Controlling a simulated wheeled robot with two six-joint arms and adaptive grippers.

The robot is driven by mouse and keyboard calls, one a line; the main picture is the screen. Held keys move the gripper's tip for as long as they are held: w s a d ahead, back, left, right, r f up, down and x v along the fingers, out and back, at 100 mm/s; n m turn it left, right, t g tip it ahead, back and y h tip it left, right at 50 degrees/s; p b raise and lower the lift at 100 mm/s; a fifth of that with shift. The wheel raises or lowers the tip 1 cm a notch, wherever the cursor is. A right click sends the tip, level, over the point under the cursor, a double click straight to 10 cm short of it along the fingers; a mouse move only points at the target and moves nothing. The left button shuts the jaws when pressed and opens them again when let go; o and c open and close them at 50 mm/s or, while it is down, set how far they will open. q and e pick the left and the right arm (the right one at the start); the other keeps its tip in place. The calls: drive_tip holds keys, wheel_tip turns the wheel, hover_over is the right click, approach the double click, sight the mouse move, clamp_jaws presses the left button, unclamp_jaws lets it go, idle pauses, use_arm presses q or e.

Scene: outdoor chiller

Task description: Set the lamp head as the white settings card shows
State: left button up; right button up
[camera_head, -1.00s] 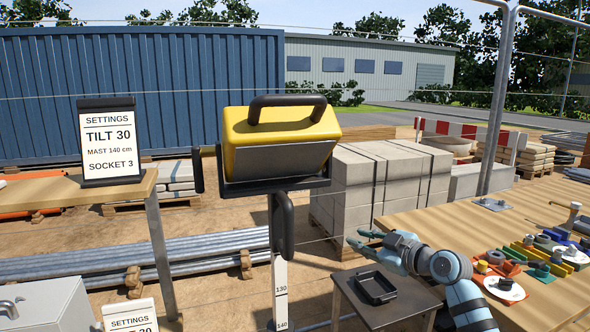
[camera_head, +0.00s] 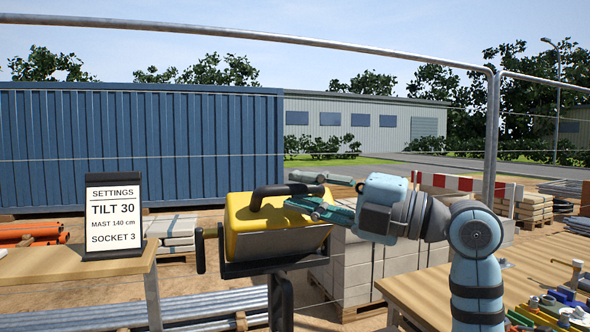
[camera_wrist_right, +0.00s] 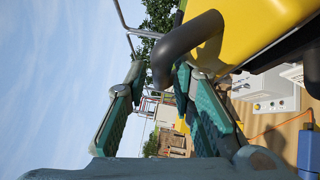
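The yellow lamp head (camera_head: 277,240) sits in a black cradle on the mast, tilted, with a black handle (camera_head: 268,192) on top. A black knob (camera_head: 200,250) is at the cradle's left side. The white settings card (camera_head: 114,220) stands on a wooden table at left and reads TILT 30, MAST 140 cm, SOCKET 3. My right gripper (camera_head: 292,188) is open at the right end of the handle. In the right wrist view, the bent handle (camera_wrist_right: 185,45) reaches between the spread fingers; contact cannot be told. My left gripper is not in view.
A wooden table (camera_head: 430,290) at right holds several small coloured parts. Stacked grey blocks (camera_head: 350,265) stand behind the lamp. A metal fence rail (camera_head: 250,38) crosses above. The wrist view shows a white box (camera_wrist_right: 265,95) with an orange cable.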

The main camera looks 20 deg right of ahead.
drive_tip(key=shift+x, duration=0.85)
drive_tip(key=shift+w+f, duration=0.1)
drive_tip(key=shift+w, duration=0.1)
clamp_jaws()
